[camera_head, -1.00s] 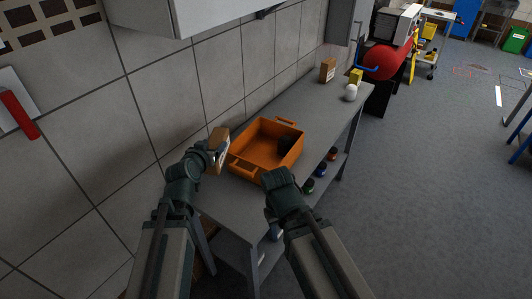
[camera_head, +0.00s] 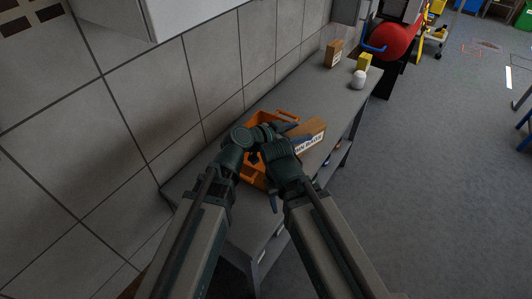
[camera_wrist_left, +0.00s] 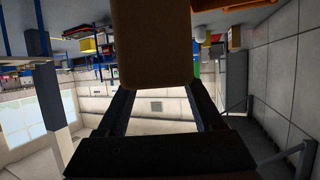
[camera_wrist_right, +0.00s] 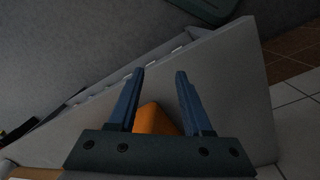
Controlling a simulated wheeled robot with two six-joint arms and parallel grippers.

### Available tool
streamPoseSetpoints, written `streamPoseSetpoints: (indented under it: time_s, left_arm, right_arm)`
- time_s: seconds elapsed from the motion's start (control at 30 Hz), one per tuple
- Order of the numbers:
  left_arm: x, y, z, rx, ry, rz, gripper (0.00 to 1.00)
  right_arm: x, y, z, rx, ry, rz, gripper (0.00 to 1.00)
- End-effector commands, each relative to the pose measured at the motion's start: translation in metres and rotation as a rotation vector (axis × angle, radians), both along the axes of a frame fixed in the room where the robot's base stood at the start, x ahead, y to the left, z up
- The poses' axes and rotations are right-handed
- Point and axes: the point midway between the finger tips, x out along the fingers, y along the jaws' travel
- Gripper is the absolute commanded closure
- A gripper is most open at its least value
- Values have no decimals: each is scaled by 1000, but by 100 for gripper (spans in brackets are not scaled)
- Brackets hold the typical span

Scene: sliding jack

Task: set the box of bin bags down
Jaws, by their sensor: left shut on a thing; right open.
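The box of bin bags (camera_head: 309,136) is brown cardboard with a white printed label. It is tilted and appears held above the bench, at the right of the orange bin. My left gripper (camera_head: 290,128) reaches across the bin and is shut on the box. In the left wrist view the box (camera_wrist_left: 152,45) fills the space between the fingers and hides their tips. My right gripper (camera_head: 273,200) is low at the bench's front side; its open, empty fingers show in the right wrist view (camera_wrist_right: 158,75).
The orange bin (camera_head: 258,119) stands on the grey bench (camera_head: 312,94), partly hidden by my arms. Another brown box (camera_head: 333,53), a yellow item (camera_head: 364,61) and a white round item (camera_head: 358,79) stand at the far end. The bench between is clear.

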Motion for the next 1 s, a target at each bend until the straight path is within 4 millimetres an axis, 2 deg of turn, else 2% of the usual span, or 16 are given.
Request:
streamPoseSetpoints:
  time_s: [0.17, 0.4, 0.6, 0.77, 1.0]
  left_arm:
    - [15, 18, -3, -1, 1, 8, 100]
    - [52, 69, -9, -1, 1, 9, 100]
    - [76, 105, -13, -1, 1, 7, 100]
    - [84, 119, -14, -1, 1, 5, 100]
    - [86, 122, -14, -1, 1, 5, 100]
  right_arm:
    - [0, 0, -3, 0, 0, 0, 50]
    - [0, 0, -9, 0, 0, 0, 50]
    - [0, 0, -13, 0, 0, 0, 50]
    - [0, 0, -14, 0, 0, 0, 50]
    - [0, 0, -14, 0, 0, 0, 50]
